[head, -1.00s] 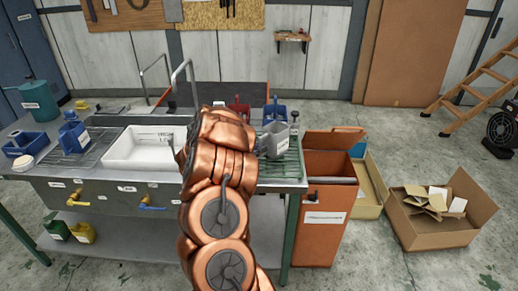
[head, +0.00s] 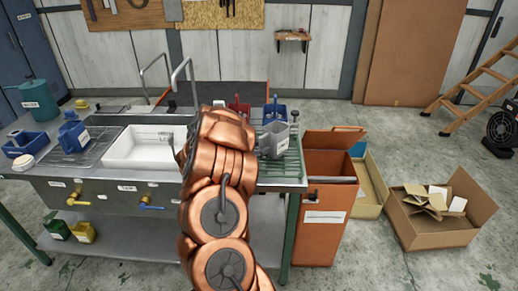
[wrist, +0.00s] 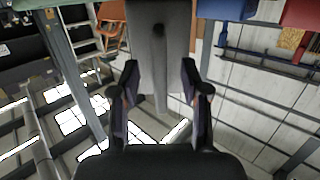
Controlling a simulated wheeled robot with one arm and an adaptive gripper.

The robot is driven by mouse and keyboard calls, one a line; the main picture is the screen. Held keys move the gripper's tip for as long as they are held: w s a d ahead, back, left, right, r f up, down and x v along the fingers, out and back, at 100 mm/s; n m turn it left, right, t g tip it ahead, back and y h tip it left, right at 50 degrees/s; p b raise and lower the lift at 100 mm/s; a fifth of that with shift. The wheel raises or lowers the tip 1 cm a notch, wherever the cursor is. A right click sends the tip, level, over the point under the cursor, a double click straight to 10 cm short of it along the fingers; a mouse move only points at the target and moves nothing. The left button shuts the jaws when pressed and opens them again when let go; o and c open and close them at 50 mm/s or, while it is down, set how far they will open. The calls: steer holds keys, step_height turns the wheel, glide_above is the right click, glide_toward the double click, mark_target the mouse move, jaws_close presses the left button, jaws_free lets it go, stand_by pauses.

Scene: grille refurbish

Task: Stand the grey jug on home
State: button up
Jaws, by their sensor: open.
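The grey jug (head: 273,141) stands upright at the right end of the bench, on or just above the green ribbed rack (head: 291,163). In the wrist view the grey jug (wrist: 160,45) fills the top middle, and a narrow grey part of it, likely the handle, reaches down between the fingers. My gripper (wrist: 164,92) is open, with one finger on each side of this part; I cannot tell whether they touch it. I cannot make out a place marked home.
A white sink (head: 137,149) is left of my arm. A red jug (head: 240,109) and a blue jug (head: 275,112) stand behind the grey one. An orange bin (head: 322,215) is right of the bench, then a cardboard box (head: 435,230) on the floor.

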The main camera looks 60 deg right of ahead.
steer(key=o, duration=0.4)
steer(key=shift+a, duration=0.1)
steer(key=f+v, duration=0.1)
steer(key=v, duration=0.5)
steer(key=shift+a+r+p, duration=0.35)
steer(key=shift+r, duration=0.2)
stand_by(0.5)
steer(key=shift+w, duration=0.15)
